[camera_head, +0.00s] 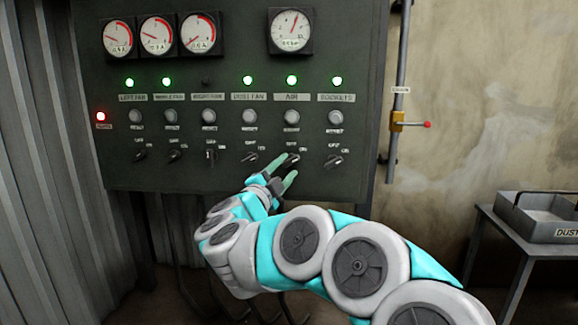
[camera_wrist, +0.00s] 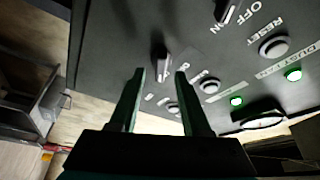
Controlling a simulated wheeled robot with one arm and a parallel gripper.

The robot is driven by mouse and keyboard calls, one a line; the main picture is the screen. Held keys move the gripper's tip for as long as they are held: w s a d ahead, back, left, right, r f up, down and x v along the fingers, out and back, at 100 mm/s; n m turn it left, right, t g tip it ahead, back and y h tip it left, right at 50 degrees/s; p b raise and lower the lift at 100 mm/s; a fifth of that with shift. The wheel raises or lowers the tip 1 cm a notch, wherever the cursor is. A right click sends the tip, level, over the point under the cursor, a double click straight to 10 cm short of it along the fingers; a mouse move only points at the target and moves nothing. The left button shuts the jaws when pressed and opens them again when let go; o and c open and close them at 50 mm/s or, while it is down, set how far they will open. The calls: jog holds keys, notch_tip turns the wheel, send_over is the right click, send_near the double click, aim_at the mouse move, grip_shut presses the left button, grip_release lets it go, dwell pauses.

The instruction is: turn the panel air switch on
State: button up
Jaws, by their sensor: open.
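The air switch (camera_head: 295,159) is a small dark rotary knob below the AIR label on the dark panel. Its green lamp (camera_head: 292,79) is lit. My gripper (camera_head: 287,170) is open at this knob, and its fingers partly cover the knob in the head view. In the wrist view, the air switch (camera_wrist: 160,62) shows in line with the gap between the open fingers of my gripper (camera_wrist: 161,76), just past their tips. Its handle is tilted. I cannot tell whether the fingers touch it.
The dust fan switch (camera_head: 250,158) is to the left and the sockets switch (camera_head: 333,161) to the right, both close by. Reset buttons sit above them. A wall pipe with a yellow valve (camera_head: 397,122) is right of the panel. A table with a grey tray (camera_head: 510,208) stands further right.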

jog(key=v, duration=0.5)
jog(key=shift+s, duration=0.1)
jog(key=shift+r, duration=0.1)
